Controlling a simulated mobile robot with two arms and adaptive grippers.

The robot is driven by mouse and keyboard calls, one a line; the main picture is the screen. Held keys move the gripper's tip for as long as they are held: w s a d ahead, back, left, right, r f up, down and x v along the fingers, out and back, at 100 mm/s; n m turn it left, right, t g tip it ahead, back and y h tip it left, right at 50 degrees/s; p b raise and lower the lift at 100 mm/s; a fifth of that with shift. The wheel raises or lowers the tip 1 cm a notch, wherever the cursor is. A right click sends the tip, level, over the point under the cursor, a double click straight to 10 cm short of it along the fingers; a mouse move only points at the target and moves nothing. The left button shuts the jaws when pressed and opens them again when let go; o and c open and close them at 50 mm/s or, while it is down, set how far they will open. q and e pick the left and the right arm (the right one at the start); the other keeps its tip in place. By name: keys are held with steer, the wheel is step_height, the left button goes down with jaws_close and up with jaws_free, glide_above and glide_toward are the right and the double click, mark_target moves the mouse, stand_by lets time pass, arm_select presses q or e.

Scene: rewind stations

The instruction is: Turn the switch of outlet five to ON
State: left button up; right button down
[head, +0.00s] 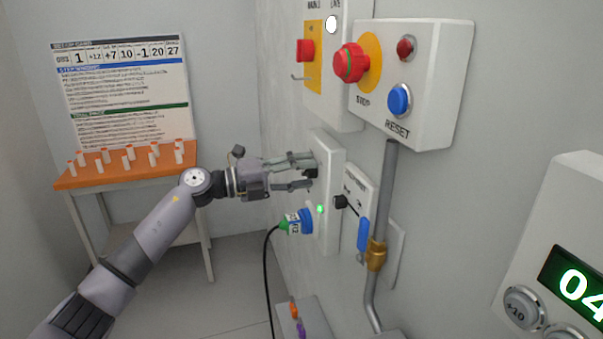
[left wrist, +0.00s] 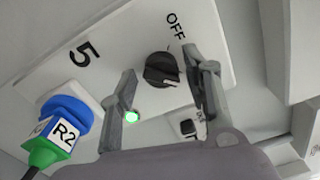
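Outlet five is a white wall panel (head: 327,235) (left wrist: 112,60) marked "5". Its black rotary switch (left wrist: 162,70) sits near an "OFF" label, and a green lamp (left wrist: 132,116) glows beside it. I cannot tell for sure which way the switch points, and no ON label shows. My left gripper (head: 309,172) reaches the panel from the left. In the left wrist view the left gripper (left wrist: 160,63) is open, with one finger on each side of the switch; I see no clear contact. My right gripper is not in view.
A blue and green plug labelled R2 (left wrist: 62,125) is in the outlet below, its black cable hanging down. A box with red STOP and blue RESET buttons (head: 400,100) is above right. A blue-handled valve (head: 363,234) and pipe stand right. An orange-topped table (head: 125,178) is behind.

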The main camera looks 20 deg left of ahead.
arm_select(q)
steer(key=shift+a, duration=0.1)
steer(key=v, duration=1.2)
stand_by(0.4)
